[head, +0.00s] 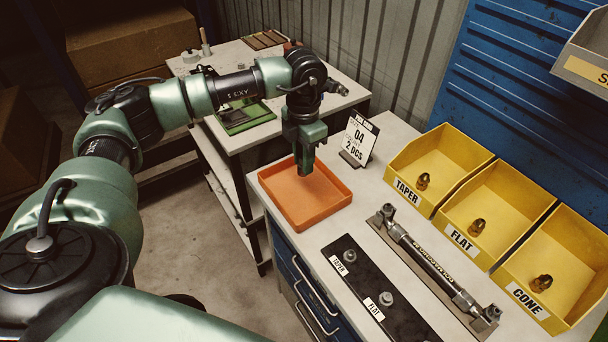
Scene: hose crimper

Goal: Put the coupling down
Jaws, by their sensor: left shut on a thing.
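My left gripper (304,166) points straight down over the orange tray (282,214) on the white worktop. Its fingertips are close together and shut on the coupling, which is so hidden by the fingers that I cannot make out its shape. The tray floor that shows is bare. I cannot tell whether the fingertips or the coupling touch the tray. My right gripper is not in view.
A sign reading 04, 2 pcs (358,140) stands behind the tray. Yellow bins TAPER (408,192), FLAT (465,242) and CONE (525,300) each hold a brass fitting. A long tool (428,260) and a dark fitting board (362,262) lie in front.

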